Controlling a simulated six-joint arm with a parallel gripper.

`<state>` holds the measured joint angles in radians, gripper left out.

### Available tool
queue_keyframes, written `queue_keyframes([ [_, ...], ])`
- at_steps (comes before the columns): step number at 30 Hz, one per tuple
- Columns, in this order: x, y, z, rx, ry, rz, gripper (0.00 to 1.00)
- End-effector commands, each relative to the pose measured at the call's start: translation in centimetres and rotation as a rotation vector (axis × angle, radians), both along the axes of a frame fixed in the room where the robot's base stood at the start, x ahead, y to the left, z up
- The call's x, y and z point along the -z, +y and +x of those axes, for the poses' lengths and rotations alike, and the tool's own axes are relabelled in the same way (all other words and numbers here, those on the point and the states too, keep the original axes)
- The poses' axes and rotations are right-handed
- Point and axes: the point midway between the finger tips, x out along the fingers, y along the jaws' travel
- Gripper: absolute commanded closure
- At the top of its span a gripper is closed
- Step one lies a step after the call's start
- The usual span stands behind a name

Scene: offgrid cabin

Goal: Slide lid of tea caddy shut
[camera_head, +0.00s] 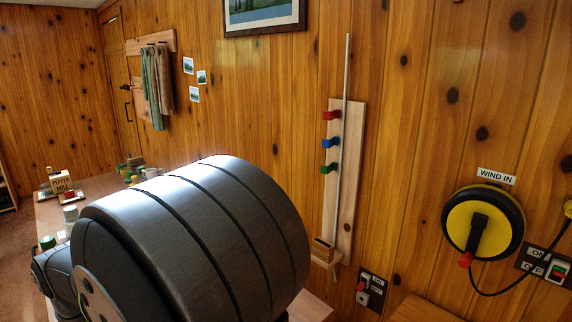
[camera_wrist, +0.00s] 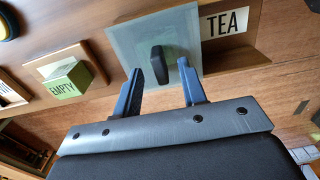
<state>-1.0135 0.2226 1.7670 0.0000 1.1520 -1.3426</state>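The tea caddy (camera_wrist: 240,45) shows at the top of the wrist view, a wooden box with a "TEA" label. A pale translucent lid (camera_wrist: 125,38) with a dark upright knob (camera_wrist: 159,64) lies just left of the label. My gripper (camera_wrist: 160,68) is open, its two blue fingers apart. In the picture the knob appears between the fingertips; I see a gap on each side, and cannot tell the height difference. Part of the lid is hidden behind the fingers. In the head view my own arm fills the middle, and the caddy and gripper are not seen.
Left of the lid is a wooden tray (camera_wrist: 92,52) with a green block (camera_wrist: 70,76) and an "EMPTY" label. A pepper mill box (camera_head: 63,183) stands at the far left. A rack with coloured hooks (camera_head: 349,150) and a wind-in reel (camera_head: 508,222) hang on the wall.

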Motion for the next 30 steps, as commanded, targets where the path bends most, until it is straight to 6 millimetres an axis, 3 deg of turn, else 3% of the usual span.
queue_keyframes([
  [15, -4.0, 0.0, 0.0, 0.000, -0.001, 0.001, 0.62],
  [26, -4.2, 0.0, 0.0, 0.000, 0.000, 0.000, 0.62],
  [30, -3.4, 0.0, 0.0, 0.000, 0.001, -0.002, 0.62],
])
